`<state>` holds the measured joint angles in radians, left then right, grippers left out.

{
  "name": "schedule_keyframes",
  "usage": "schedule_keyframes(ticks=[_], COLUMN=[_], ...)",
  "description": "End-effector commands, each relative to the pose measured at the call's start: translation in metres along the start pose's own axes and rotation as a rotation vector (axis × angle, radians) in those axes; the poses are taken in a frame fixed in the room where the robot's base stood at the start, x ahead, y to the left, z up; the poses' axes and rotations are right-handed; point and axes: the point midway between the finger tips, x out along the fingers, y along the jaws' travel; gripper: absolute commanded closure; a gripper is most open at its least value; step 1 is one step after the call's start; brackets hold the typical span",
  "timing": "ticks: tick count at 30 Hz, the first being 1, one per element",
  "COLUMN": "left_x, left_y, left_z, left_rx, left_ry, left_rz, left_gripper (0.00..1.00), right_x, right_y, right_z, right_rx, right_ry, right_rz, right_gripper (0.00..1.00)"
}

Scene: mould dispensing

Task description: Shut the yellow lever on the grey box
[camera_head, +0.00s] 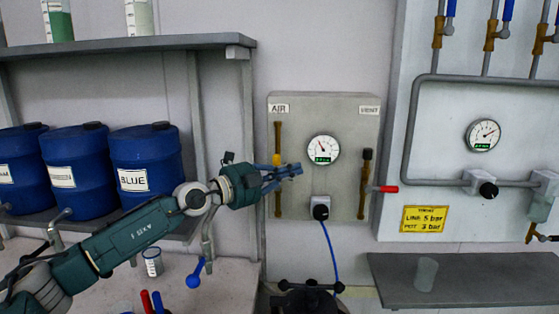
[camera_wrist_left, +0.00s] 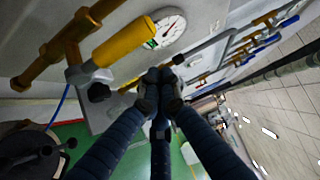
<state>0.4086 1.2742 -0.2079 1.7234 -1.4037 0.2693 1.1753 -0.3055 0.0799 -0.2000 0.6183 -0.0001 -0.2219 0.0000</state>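The grey box (camera_head: 350,110) hangs on the wall with a dial, an AIR pipe at its left and a VENT pipe at its right. The yellow lever (camera_head: 276,160) is on the AIR pipe, partly hidden by my left gripper. In the left wrist view the yellow lever (camera_wrist_left: 125,42) lies roughly along its brass pipe. My left gripper (camera_head: 295,170) is in front of the box, just right of the lever. Its fingertips (camera_wrist_left: 160,88) meet with nothing between them. The lever appears clear of the fingers. My right gripper is out of view.
A red lever (camera_head: 386,189) sticks out right of the VENT pipe. A black knob (camera_head: 321,212) with a blue hose is below the dial. Blue drums (camera_head: 147,160) stand on the left shelf. A grey shelf (camera_head: 460,290) with a clear cup (camera_head: 426,274) is at right.

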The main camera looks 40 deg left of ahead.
Motion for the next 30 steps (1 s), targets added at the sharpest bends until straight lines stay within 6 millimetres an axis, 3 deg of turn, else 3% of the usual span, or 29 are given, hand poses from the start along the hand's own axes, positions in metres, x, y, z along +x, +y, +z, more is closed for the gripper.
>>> schedule_keyframes(ticks=[2,4,15,30], left_x=[0.009,0.004,-0.015,-0.018], left_y=[-0.006,0.003,0.001,0.0], left_z=[-0.002,0.005,0.028,0.03], left_rx=[-0.001,0.0,0.0,-0.001], left_ry=[0.003,-0.001,0.001,0.002], left_rz=[-0.004,0.003,0.001,-0.001], left_gripper=[1.0,1.0,1.0,1.0], right_x=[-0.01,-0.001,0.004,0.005], right_y=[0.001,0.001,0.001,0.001], right_z=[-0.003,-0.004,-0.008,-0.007], right_rx=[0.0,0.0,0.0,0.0], right_ry=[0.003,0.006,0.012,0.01], right_rz=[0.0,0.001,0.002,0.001], right_gripper=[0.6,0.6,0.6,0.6])
